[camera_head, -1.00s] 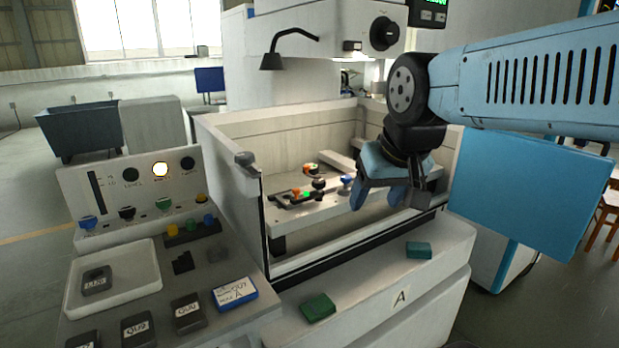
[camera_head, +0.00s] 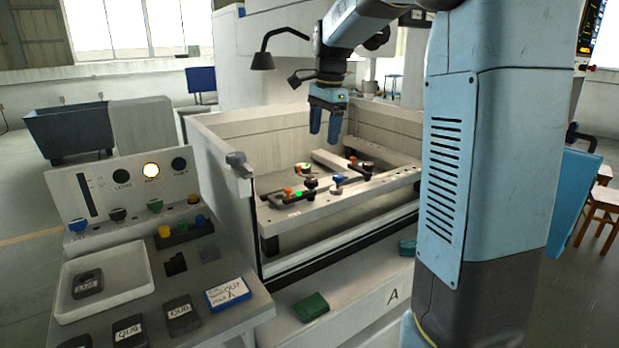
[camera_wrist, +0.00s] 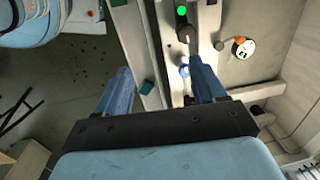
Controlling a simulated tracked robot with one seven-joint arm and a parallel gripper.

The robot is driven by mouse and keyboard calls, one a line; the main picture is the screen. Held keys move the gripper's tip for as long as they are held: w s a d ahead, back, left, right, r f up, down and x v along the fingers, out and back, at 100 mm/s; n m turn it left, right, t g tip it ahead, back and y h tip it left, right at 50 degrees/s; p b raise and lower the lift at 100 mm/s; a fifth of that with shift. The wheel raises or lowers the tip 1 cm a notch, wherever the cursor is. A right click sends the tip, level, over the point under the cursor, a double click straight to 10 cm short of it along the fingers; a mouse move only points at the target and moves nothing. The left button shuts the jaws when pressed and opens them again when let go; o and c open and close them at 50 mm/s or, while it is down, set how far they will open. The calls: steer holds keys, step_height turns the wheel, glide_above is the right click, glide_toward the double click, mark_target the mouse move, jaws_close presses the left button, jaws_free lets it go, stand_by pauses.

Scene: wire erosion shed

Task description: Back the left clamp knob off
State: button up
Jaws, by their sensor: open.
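The left clamp (camera_head: 275,195) is a dark bar on the pale work frame inside the tank. It carries an orange part (camera_head: 288,192), a bright green spot (camera_head: 298,194) and a black knob (camera_head: 311,183); I cannot tell for sure which part is the task's knob. In the wrist view the black knob (camera_wrist: 184,33) and green spot (camera_wrist: 182,10) show near the top. A blue knob (camera_head: 338,180) stands just right of the clamp. My gripper (camera_head: 325,122) is open and empty, pointing down, high above the frame and touching nothing.
A second clamp with a black knob (camera_head: 368,165) sits farther right. A small round orange-and-white piece (camera_head: 303,167) lies behind the left clamp. A control panel (camera_head: 130,185) stands at left.

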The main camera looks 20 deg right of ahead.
mark_target(311, 180)
steer(key=w+a+f+m+g, duration=0.1)
steer(key=w+a+f+m, duration=0.15)
steer(key=w, duration=0.45)
steer(key=shift+m+h, duration=0.3)
steer(key=shift+m, duration=0.15)
steer(key=f, duration=0.9)
steer(key=d+f, duration=0.1)
steer(key=f, duration=0.3)
steer(key=shift+w+f, duration=0.15)
steer(key=shift+f, duration=0.2)
steer(key=shift+c, duration=0.2)
